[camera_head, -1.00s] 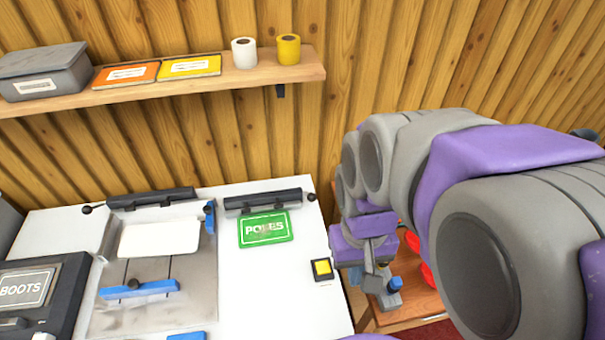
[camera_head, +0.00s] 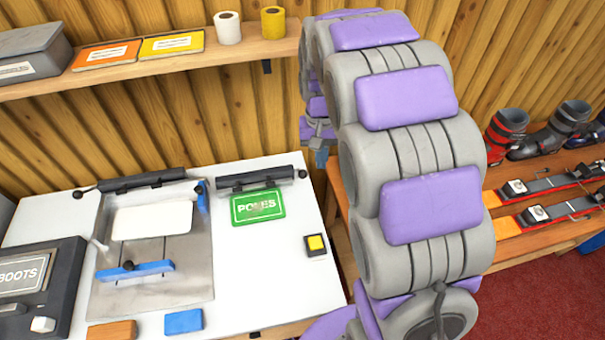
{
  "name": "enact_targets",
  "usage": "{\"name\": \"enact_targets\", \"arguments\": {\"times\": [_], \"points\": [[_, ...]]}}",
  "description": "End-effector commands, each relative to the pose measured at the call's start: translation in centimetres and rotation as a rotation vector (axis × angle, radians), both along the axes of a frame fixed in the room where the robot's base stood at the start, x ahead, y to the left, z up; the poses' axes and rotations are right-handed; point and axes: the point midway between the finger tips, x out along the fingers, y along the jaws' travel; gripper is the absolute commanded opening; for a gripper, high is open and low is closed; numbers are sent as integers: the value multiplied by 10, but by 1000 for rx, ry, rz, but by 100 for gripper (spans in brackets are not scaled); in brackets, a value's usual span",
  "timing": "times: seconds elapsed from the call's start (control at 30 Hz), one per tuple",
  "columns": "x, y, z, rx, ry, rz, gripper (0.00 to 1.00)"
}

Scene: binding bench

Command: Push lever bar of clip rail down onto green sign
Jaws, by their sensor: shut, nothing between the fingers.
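The green sign (camera_head: 258,208), marked POLES, lies flat on the white bench top. Its upper edge is at the front of the dark clip rail (camera_head: 240,182). The rail's dark lever bar (camera_head: 262,174) runs along it, with a black ball knob (camera_head: 302,174) at the right end. I cannot tell how far the bar stands above the sign. My gripper (camera_head: 318,130) is shut and empty, right of and farther back than the rail, apart from it. It is small and partly hidden by my arm.
A second dark rail (camera_head: 140,183) sits behind a metal plate (camera_head: 185,285) with a white card (camera_head: 152,220) and blue bar (camera_head: 135,270). A yellow button (camera_head: 316,243) is right of the sign. A shelf (camera_head: 150,66) hangs above. Ski boots (camera_head: 506,135) stand at right.

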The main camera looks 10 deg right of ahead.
Motion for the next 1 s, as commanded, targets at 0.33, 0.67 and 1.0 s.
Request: {"name": "enact_targets", "arguments": {"times": [0.33, 0.67, 1.0], "points": [[74, 5, -48, 5, -9, -26, 0], [125, 10, -93, 21, -20, -40, 0], [139, 13, -108, 29, -23, -45, 0]]}}
